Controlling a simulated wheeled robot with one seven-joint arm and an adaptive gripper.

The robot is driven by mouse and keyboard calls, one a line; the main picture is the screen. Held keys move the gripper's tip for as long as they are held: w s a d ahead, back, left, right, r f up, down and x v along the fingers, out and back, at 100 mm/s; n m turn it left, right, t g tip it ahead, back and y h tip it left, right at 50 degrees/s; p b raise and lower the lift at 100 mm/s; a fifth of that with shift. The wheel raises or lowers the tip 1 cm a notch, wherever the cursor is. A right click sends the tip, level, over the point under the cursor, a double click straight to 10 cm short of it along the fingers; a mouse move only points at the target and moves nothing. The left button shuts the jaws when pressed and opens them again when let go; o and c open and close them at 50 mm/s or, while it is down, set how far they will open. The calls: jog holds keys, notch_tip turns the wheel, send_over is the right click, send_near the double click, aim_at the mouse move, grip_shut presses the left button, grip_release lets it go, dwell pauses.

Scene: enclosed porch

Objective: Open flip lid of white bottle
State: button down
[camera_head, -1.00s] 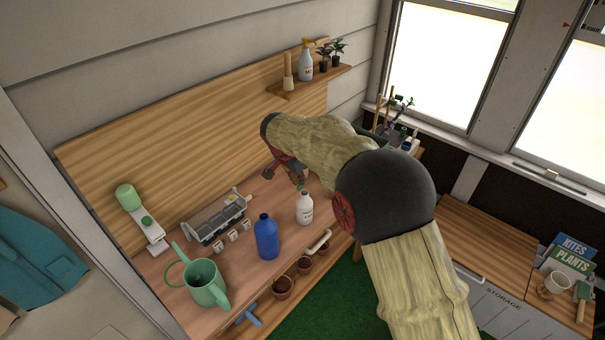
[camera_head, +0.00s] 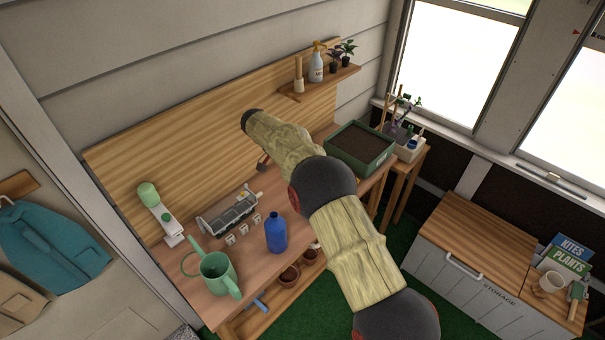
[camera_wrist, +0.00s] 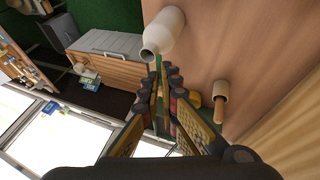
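In the wrist view the white bottle (camera_wrist: 166,32) is on the wooden bench (camera_wrist: 232,35), just beyond my fingertips. Its narrow neck has a dark, round end facing the camera. I cannot make out whether this is the lid or an opening. My gripper (camera_wrist: 163,78) points at the neck, its fingertips close together and a narrow green strip showing between them. I cannot tell whether they touch the bottle or are fully shut. In the head view my arm hides the white bottle and most of the gripper.
In the head view a blue bottle (camera_head: 276,233), a green watering can (camera_head: 216,272) and small white blocks (camera_head: 244,228) stand left of my arm. A green soil tray (camera_head: 361,148) is behind it to the right. The wood backboard (camera_head: 190,150) rises behind the bench.

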jog(key=shift+f, duration=0.15)
dwell(0.3)
jog(key=c, duration=2.1)
grip_release()
jog(key=shift+o, duration=0.2)
jog(key=shift+r, duration=0.2)
jog(key=v, duration=1.1)
jog(key=shift+a+r, duration=0.3)
jog(key=shift+a, duration=0.05)
